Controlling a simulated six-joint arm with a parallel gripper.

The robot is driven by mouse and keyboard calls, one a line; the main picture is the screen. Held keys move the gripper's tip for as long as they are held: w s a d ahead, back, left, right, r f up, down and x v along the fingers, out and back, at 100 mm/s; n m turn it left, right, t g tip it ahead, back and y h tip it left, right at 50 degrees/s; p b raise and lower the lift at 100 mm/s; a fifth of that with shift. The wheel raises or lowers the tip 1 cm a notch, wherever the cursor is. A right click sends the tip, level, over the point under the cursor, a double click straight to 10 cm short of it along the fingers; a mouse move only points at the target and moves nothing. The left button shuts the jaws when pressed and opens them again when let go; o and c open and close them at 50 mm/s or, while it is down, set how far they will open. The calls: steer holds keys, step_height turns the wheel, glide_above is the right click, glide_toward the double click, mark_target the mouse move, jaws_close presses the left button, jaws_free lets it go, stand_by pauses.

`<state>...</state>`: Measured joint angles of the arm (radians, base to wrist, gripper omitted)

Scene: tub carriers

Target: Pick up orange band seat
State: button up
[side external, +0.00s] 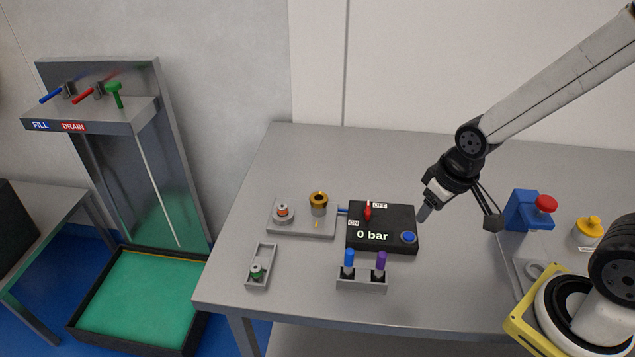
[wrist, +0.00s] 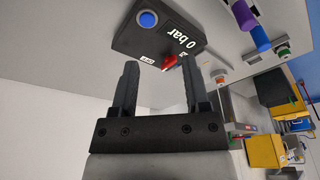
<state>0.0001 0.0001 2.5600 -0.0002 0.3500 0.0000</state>
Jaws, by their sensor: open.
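The orange band seat (side external: 282,211) is a small pale cylinder with an orange band. It sits on a round grey base at the left end of a light grey plate (side external: 300,232). In the wrist view the orange band seat (wrist: 221,80) shows small, beyond the right finger. My gripper (side external: 424,212) is in the air above the right side of the black pressure box, well to the right of the seat. In the wrist view my gripper (wrist: 159,64) has its two fingers apart with nothing held between them.
A brass-topped post (side external: 319,203) stands on the same plate. The black box (side external: 382,242) reads 0 bar and has a red lever. A green-banded piece (side external: 256,272) lies in a small tray; blue and purple pegs (side external: 362,284) stand in a holder. The back of the table is clear.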

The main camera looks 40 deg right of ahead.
steer(key=shift+o, duration=0.5)
steer(key=w+f+n+t+h, duration=0.1)
steer(key=w+n+h, duration=0.1)
steer(key=w+n, duration=0.2)
steer(key=w+f+n+t+h, duration=0.1)
steer(key=w+f+n+h, duration=0.1)
steer(key=n, duration=0.8)
steer(key=w+f+n+t+h, duration=0.2)
steer(key=w+n+h, duration=0.1)
steer(key=w+n, duration=0.4)
steer(key=shift+f+n, duration=0.1)
steer(key=shift+n, duration=0.5)
steer(key=w+a+f+n+t+y, duration=0.1)
steer(key=w+a+n+t+y, duration=0.1)
steer(key=w+a+n+t, duration=0.3)
steer(key=n+t+y, duration=0.2)
steer(key=n+y, duration=0.2)
steer(key=n, duration=0.4)
glide_toward(283, 212)
steer(key=w+d, duration=0.2)
steer(key=w, duration=0.1)
steer(key=shift+d+r, duration=0.2)
steer(key=shift+d, duration=0.05)
steer(key=shift+w+a+f+y, duration=0.15)
steer(key=shift+a+y, duration=0.15)
steer(key=shift+a, duration=0.35)
